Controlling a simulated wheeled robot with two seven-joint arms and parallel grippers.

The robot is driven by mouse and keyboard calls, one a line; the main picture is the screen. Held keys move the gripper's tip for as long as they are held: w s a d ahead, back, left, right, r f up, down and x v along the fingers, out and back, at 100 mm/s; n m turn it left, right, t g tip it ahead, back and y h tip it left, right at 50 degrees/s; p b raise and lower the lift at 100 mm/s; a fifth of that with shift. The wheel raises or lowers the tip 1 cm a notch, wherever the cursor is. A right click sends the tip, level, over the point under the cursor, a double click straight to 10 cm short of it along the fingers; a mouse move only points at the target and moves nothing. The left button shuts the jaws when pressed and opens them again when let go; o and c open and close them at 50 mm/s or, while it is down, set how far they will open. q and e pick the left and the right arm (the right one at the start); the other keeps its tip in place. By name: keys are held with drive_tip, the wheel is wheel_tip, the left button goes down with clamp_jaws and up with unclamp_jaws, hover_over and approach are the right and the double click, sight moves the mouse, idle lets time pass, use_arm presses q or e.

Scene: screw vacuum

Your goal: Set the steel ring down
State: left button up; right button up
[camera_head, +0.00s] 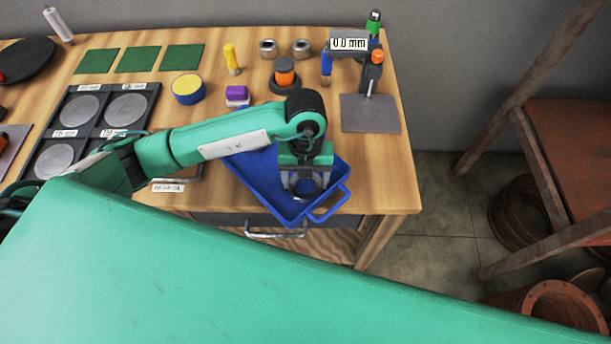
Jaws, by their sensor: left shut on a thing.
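My left gripper (306,186) reaches down over the blue tray (262,181), near its front right end. It is shut on a steel ring, which shows only partly as a grey rim between the fingers. Gripper and arm hide much of the ring and part of the tray, so I cannot tell if the ring touches the tray floor. Two more steel rings, a left one (268,48) and a right one (302,48), stand at the back of the wooden table. My right gripper is not in view.
A measuring stand with a display (349,44) and grey base plate (370,113) is at the table's right. A dark holder with grey discs (127,109) is at left. An orange-topped tool (284,76) stands behind the arm. Green squares (139,59) lie at the back.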

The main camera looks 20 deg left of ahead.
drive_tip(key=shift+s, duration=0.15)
use_arm(q)
drive_tip(key=shift+f, duration=0.1)
drive_tip(key=o, duration=1)
drive_tip(key=shift+c, duration=0.2)
drive_tip(key=shift+o, duration=0.2)
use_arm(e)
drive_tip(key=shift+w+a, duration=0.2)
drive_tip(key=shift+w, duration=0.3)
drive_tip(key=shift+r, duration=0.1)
